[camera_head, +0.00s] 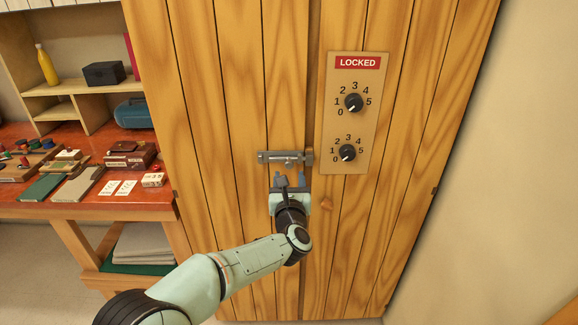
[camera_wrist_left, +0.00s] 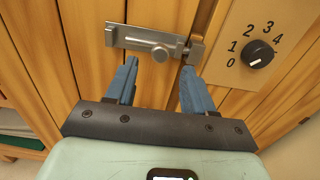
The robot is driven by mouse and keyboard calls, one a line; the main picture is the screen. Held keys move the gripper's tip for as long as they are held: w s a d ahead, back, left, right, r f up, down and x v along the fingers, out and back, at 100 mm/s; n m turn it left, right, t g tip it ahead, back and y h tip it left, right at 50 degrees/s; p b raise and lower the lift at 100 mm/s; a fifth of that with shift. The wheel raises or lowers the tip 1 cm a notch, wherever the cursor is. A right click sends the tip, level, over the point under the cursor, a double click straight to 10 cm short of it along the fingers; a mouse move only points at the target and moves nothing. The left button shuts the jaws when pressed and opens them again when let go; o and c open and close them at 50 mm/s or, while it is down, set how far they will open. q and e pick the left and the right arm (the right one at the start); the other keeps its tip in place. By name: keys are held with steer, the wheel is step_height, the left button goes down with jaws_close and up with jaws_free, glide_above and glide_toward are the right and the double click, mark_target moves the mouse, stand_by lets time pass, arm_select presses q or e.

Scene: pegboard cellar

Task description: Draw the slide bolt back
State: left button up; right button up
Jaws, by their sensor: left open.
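The grey metal slide bolt (camera_head: 284,158) is mounted across the gap between the boards of the wooden cabinet doors (camera_head: 235,110). Its right end sits in a catch (camera_wrist_left: 194,50) on the right door. The bolt's round knob (camera_wrist_left: 160,53) points out and sits at the middle of the bolt in the left wrist view. My left gripper (camera_head: 291,180) is just below the bolt, pointing at the doors. Its blue fingers (camera_wrist_left: 157,85) are open and empty, one on each side below the knob, and appear apart from it. My right gripper is not in view.
Right of the bolt, a plate with two dials (camera_head: 352,115) carries a red "LOCKED" sign (camera_head: 357,63). A red-topped workbench (camera_head: 95,208) with boxes and small items stands at the left. The bare wall (camera_head: 500,150) on the right is clear.

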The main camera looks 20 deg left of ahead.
mark_target(288, 167)
arm_select(q)
steer(key=shift+p+x, duration=0.7)
steer(key=shift+x, duration=1.65)
jaws_close()
steer(key=shift+a, duration=0.1)
